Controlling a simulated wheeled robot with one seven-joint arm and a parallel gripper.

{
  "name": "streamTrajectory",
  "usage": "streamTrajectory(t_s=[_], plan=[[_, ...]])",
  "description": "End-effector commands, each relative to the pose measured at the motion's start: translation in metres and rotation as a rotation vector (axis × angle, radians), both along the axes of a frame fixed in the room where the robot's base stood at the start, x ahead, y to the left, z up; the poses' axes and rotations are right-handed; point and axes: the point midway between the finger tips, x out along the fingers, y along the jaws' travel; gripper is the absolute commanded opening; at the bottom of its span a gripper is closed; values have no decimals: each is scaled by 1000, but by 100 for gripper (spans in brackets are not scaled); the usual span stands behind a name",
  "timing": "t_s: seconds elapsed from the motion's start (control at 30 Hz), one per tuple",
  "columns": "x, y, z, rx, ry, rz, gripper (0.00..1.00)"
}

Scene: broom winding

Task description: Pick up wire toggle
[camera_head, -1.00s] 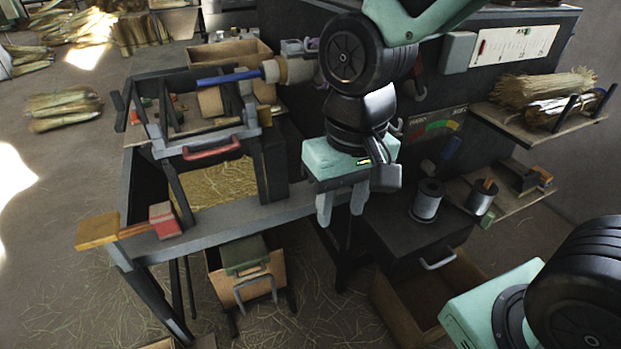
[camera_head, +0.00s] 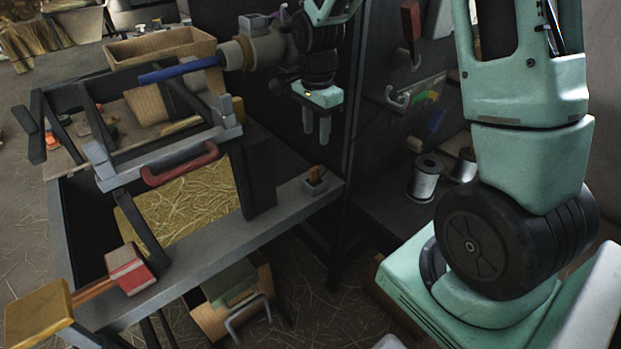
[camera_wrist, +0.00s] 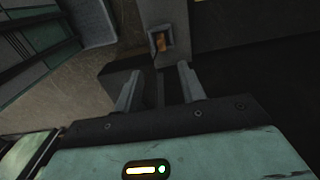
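A small brown wooden piece, which looks like the wire toggle (camera_head: 314,173), stands in a small grey square holder (camera_head: 315,187) at the right end of the bench ledge. The piece also shows in the wrist view (camera_wrist: 161,42), inside the holder, beyond my fingertips. My gripper (camera_head: 316,130) points down above the holder in the head view, with its two fingers apart and nothing between them. In the wrist view my gripper (camera_wrist: 160,82) is also open and empty. The lower part of the wooden piece is hidden in the holder.
The bench has a grey frame with a red handle (camera_head: 180,165) and a straw-filled bin (camera_head: 190,205). A red block (camera_head: 130,268) sits at the front left. A dark panel stands behind my gripper. A wire spool (camera_head: 424,178) stands to the right.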

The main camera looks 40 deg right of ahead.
Motion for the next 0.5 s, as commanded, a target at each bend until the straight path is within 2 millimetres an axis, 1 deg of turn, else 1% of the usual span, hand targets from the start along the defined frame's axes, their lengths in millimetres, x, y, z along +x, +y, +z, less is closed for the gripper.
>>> streamTrajectory(t_s=[0.03, 0.1, 0.2, 0.3, 0.4, 0.5], plan=[[-1, 0, -13, 2, 5, 0, 40], [-1, 0, -28, 2, 5, 1, 40], [-1, 1, -48, 2, 5, 1, 40], [-1, 0, -63, 1, 3, 2, 40], [0, 1, -73, 1, 1, 2, 40], [0, 1, -78, 1, 0, 3, 40]])
